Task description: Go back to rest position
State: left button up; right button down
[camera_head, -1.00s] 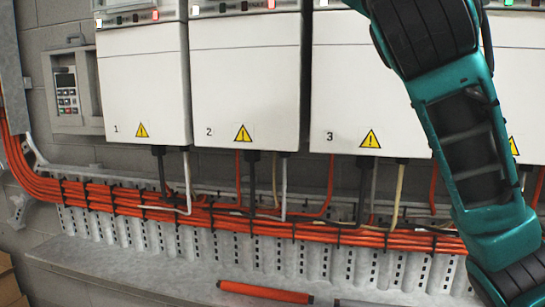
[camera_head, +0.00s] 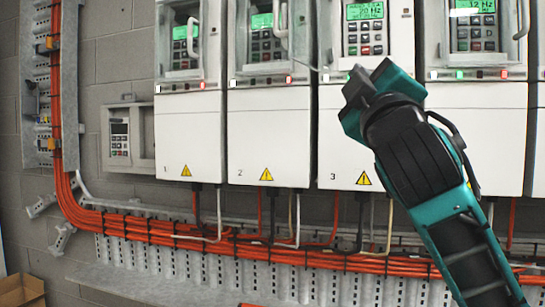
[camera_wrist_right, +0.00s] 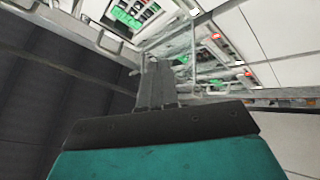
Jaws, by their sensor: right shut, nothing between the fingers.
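My right arm comes in from the lower right of the head view. Its teal and black right gripper (camera_head: 358,86) is raised in front of the third white drive cabinet (camera_head: 352,135), below that cabinet's keypad. In the right wrist view the two dark fingers (camera_wrist_right: 157,84) lie together with nothing between them. The gap between the gripper and the cabinet front is hard to judge. My left gripper is in neither view.
White drives stand in a row; the first (camera_head: 190,135) and second (camera_head: 268,135) are left of the arm. Orange cables (camera_head: 150,228) run below them over a perforated metal tray (camera_head: 200,265). A grey keypad box (camera_head: 119,138) hangs at left. A cardboard box (camera_head: 20,288) is at lower left.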

jog(key=w+f+m+g+y, duration=0.1)
jog(key=w+f+g, duration=0.15)
jog(key=f, duration=0.75)
jog(key=w+f+g+y, duration=0.15)
jog(key=w+f, duration=0.25)
jog(key=f, duration=0.7)
notch_tip(320, 180, down, 22)
jog(key=s+m+g, duration=0.3)
jog(key=g, duration=0.1)
jog(key=s+d+f+m+g, duration=0.2)
jog(key=s+f+g, duration=0.1)
jog(key=s+f, duration=0.9)
jog(key=s+d+f+m+g, duration=0.2)
jog(key=s+f+m+g, duration=0.1)
jog(key=s+f, duration=0.9)
notch_tip(320, 180, down, 4)
jog(key=shift+s+d+f, duration=0.25)
jog(key=shift+s, duration=0.05)
